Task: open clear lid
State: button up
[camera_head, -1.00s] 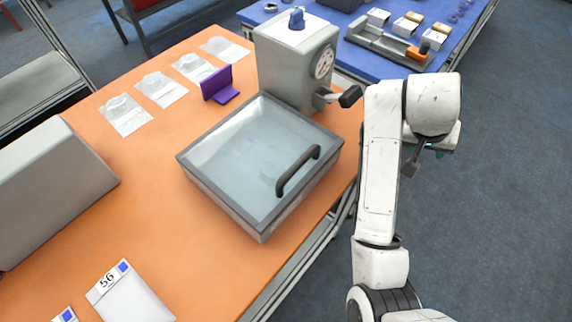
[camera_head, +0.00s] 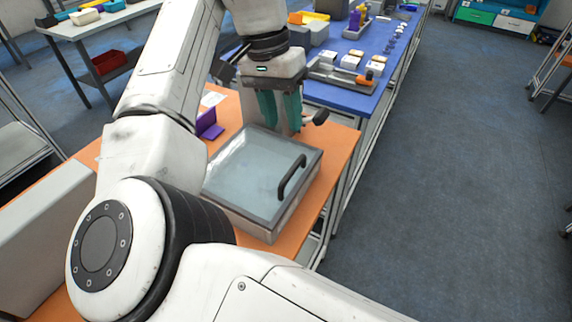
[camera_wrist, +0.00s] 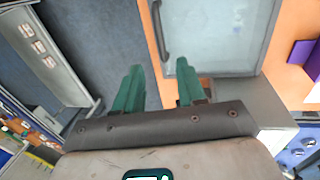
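The clear lid (camera_head: 245,172) is a see-through pane in a grey frame, closed on a square grey box on the orange table. Its dark curved handle (camera_head: 291,178) stands along the right side. In the wrist view the lid (camera_wrist: 222,32) fills the top middle and the handle (camera_wrist: 160,32) runs along its left edge. My gripper (camera_head: 281,112) has green fingers, pointing down above the box's far side, in front of the grey machine. The wrist view shows the fingers (camera_wrist: 157,88) apart with nothing between them. The gripper is clear of the handle.
A grey machine with a black-knobbed lever (camera_head: 316,118) stands behind the box, partly hidden by my gripper. A purple stand (camera_head: 208,125) is left of it. A blue table (camera_head: 340,95) with boxes lies beyond. Open floor (camera_head: 450,150) is at the right.

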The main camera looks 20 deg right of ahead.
aim_at(292, 167)
jog(key=f, duration=0.3)
jog(key=s+f, duration=0.1)
jog(key=f, duration=0.3)
jog(key=d+f, duration=0.1)
jog(key=f, duration=0.2)
jog(key=shift+s+f, duration=0.25)
jog(key=shift+s, duration=0.1)
jog(key=shift+c, duration=0.3)
grip_shut()
